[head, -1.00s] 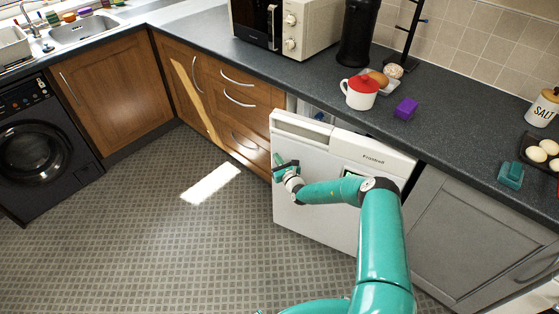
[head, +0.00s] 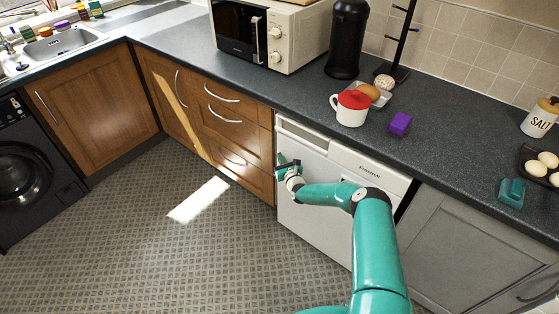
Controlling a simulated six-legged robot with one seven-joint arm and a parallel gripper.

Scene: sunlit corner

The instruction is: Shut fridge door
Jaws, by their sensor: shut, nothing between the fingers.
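The white fridge door (head: 315,226) is under the dark counter, between the wooden drawers and a grey cabinet. It looks almost flush with the cabinet fronts, with a dark gap along its right edge. My gripper (head: 284,164) is at the upper left part of the door, against or very close to its front. Its fingers are small in this view and look shut, holding nothing. My green arm hides part of the door's right and lower front.
The counter above holds a red-lidded white mug (head: 351,107), a purple block (head: 400,123), a microwave (head: 268,32) and a salt jar (head: 540,117). Wooden drawers (head: 232,116) are left of the fridge. The tiled floor (head: 130,235) at left is clear.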

